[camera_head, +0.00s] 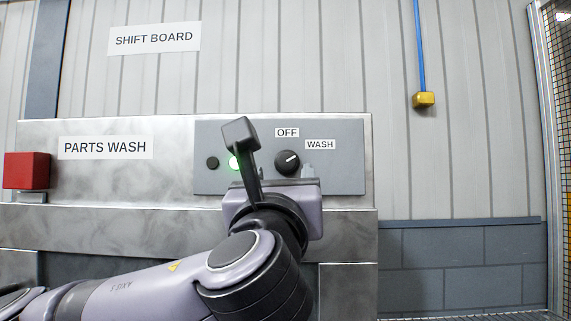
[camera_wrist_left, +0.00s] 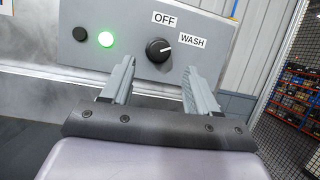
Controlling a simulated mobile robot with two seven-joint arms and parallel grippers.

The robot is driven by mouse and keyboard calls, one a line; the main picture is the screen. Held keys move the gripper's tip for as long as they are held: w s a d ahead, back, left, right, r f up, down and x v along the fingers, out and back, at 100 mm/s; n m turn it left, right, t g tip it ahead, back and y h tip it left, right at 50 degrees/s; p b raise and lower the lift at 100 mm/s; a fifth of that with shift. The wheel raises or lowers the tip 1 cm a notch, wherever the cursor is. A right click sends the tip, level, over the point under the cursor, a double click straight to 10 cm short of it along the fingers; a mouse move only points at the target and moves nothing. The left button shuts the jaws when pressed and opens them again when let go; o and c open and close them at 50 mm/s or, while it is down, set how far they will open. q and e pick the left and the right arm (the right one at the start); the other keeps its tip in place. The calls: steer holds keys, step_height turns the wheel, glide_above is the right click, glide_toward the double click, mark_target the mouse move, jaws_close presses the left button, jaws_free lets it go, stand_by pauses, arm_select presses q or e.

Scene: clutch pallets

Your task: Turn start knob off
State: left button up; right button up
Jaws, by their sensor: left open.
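The start knob (camera_head: 288,162) is a round black dial with a white pointer line on the grey control panel (camera_head: 340,172). In the head view its line points up and right, towards the WASH label (camera_head: 320,144); the OFF label (camera_head: 287,132) is straight above it. The knob also shows in the left wrist view (camera_wrist_left: 158,50). My left gripper (camera_wrist_left: 155,80) is open and empty, its fingers apart below the knob in that view and not visibly touching it. In the head view my left wrist partly covers the panel. My right gripper is not in view.
A lit green lamp (camera_wrist_left: 106,39) and a dark button (camera_wrist_left: 80,34) sit left of the knob. A red box (camera_head: 27,170) is at the far left. A yellow box (camera_head: 424,99) hangs on a blue cable at right. Clear wall lies right of the panel.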

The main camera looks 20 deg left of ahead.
mark_target(286, 162)
arm_select(q)
steer(key=p+x, duration=0.2)
steer(key=x, duration=0.3)
steer(key=shift+a+r, duration=0.1)
steer(key=shift+r, duration=0.05)
steer(key=shift+x, duration=0.8)
steer(key=shift+w, duration=0.1)
steer(key=shift+c, duration=0.3)
steer(key=c, duration=0.9)
